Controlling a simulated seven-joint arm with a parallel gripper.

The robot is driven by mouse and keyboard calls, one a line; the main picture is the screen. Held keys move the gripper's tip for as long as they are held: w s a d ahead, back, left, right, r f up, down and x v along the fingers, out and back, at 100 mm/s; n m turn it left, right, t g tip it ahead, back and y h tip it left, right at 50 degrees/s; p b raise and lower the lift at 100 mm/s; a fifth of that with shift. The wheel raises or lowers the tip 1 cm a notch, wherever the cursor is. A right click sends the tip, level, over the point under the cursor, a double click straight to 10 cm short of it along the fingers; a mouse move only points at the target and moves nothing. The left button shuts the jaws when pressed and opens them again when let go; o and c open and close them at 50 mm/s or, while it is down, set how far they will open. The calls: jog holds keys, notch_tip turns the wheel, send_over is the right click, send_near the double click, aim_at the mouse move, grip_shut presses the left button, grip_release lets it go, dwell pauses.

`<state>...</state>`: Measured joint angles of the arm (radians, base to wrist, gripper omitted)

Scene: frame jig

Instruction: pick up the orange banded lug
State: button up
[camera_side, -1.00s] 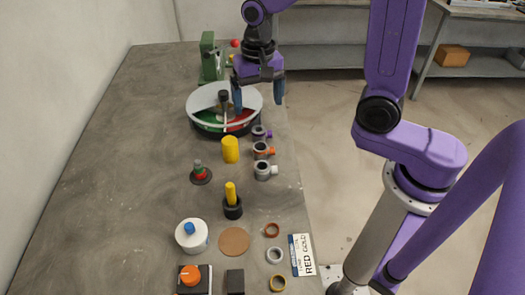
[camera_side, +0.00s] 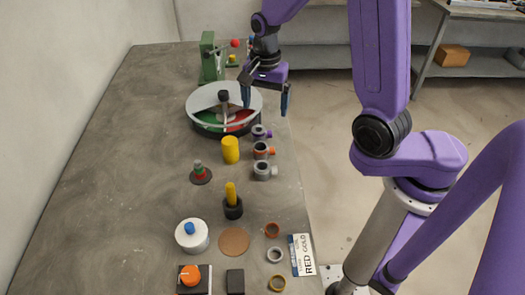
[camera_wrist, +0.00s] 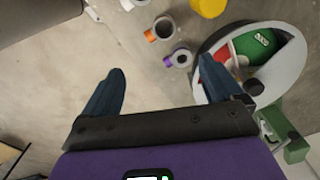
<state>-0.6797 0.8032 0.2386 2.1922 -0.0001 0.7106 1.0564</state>
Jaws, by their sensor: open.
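The orange banded lug (camera_side: 262,151) is a grey ring-like piece with an orange stub on its right. It stands near the table's right edge, between a purple banded lug (camera_side: 260,133) and a white or grey banded one (camera_side: 264,171). In the wrist view the orange banded lug (camera_wrist: 160,29) is at the top middle, beyond the fingertips, with the purple one (camera_wrist: 179,59) nearer. My gripper (camera_side: 266,103) is open and empty, above the table's right edge and farther back than the lugs. Its two blue fingers also show in the wrist view (camera_wrist: 160,72).
A round tray with red and green sections (camera_side: 207,126) stands left of my gripper, close to one finger. A green device (camera_side: 209,58) is behind it. A yellow cylinder (camera_side: 230,150) stands left of the lugs. Several rings and a label card (camera_side: 301,255) lie nearer the front.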

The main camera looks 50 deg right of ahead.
send_over(264, 146)
jog(key=f, duration=1)
jog(key=shift+s+a, duration=0.25)
jog(key=shift+s, duration=0.1)
jog(key=f, duration=0.4)
jog(key=shift+s+a, duration=0.15)
jog(key=shift+a, duration=0.2)
jog(key=shift+f, duration=0.6)
jog(key=c, duration=1)
jog(key=shift+c, duration=0.2)
jog(key=shift+r, duration=0.2)
